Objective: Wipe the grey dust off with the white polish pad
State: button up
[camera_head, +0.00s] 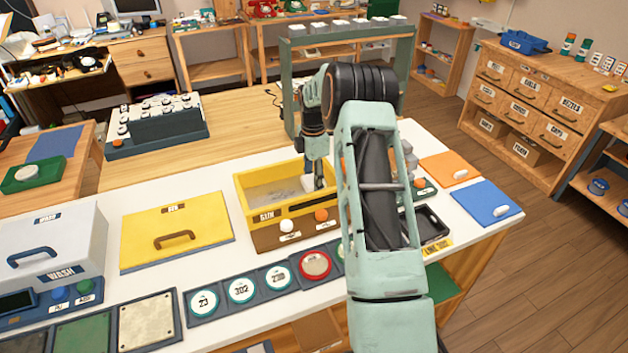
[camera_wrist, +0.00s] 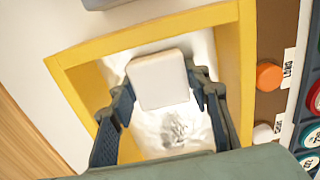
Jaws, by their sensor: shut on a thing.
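The white polish pad (camera_wrist: 158,79) is between the two fingers of my gripper (camera_wrist: 162,92), which is shut on it. In the wrist view the pad is over the pale floor of an open yellow box (camera_wrist: 246,75). A patch of grey dust (camera_wrist: 178,130) lies on that floor just below the pad in the picture. In the head view my gripper (camera_head: 314,184) reaches down into the yellow box (camera_head: 243,196), with the pad (camera_head: 308,183) at its tips. I cannot tell whether the pad touches the floor. My arm hides the box's right end.
The box front has an orange button (camera_head: 321,215) and a white one (camera_head: 286,225). A yellow lid (camera_head: 205,220) with a handle lies to the left. Round numbered dials (camera_head: 241,289) line the front. A green rack (camera_head: 290,80) stands behind. Orange and blue panels (camera_head: 485,200) lie right.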

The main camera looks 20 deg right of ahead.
aim_at(262, 202)
jog(key=shift+a+b, duration=0.5)
jog(key=shift+a, duration=7.75)
jog(key=shift+r, duration=0.1)
jog(key=shift+d+r+p, duration=0.1)
jog(key=shift+r+p, duration=1.75)
jog(key=shift+r, duration=1.05)
jog(key=shift+r, duration=0.1)
notch_tip(262, 202, up, 3)
jog(key=shift+f+p, duration=0.1)
jog(key=shift+p, duration=0.9)
